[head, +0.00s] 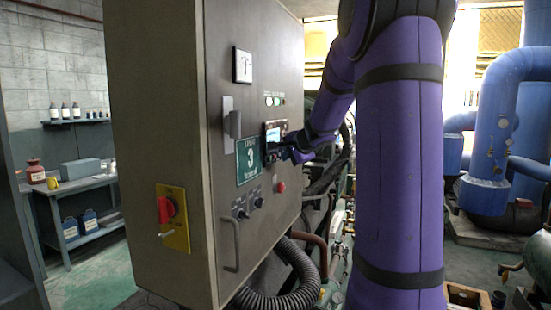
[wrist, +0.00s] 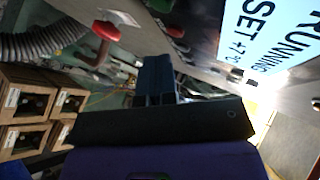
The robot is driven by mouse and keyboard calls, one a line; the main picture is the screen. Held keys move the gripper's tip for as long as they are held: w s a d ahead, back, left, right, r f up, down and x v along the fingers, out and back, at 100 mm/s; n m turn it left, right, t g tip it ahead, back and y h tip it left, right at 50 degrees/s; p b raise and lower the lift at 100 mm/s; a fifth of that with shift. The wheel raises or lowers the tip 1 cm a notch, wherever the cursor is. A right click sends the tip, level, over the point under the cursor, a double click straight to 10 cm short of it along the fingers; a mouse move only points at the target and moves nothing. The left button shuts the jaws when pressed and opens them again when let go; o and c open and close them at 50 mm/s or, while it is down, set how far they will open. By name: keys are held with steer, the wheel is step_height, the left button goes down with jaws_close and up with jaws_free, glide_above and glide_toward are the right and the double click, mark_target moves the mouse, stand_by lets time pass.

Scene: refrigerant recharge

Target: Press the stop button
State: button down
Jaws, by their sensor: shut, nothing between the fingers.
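A red mushroom-shaped stop button (head: 280,187) sits on the front of the grey control cabinet (head: 245,60), low and to the right of the green "3" sign. The display (wrist: 262,35) reads RUNNING and SET +7 °C.
Black knobs (head: 259,202) and a door handle (head: 235,246) are on the cabinet front. A grey corrugated hose (head: 296,268) runs below. Wooden crates (wrist: 28,90) show in the wrist view.

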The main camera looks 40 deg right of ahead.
steer(key=shift+w, duration=0.1)
stand_by(0.5)
steer(key=shift+w+a, duration=0.15)
steer(key=shift+w, duration=0.15)
steer(key=shift+w+a, duration=0.15)
steer(key=shift+w, duration=0.15)
stand_by(0.7)
stand_by(0.4)
steer(key=shift+s+d, duration=0.3)
steer(key=shift+s, duration=0.4)
steer(key=shift+s, duration=0.1)
steer(key=shift+s+d, duration=0.3)
steer(key=shift+s, duration=0.45)
steer(key=shift+s+d, duration=0.35)
steer(key=shift+s, duration=0.35)
steer(key=shift+s+d, duration=0.3)
steer(key=shift+s, duration=0.45)
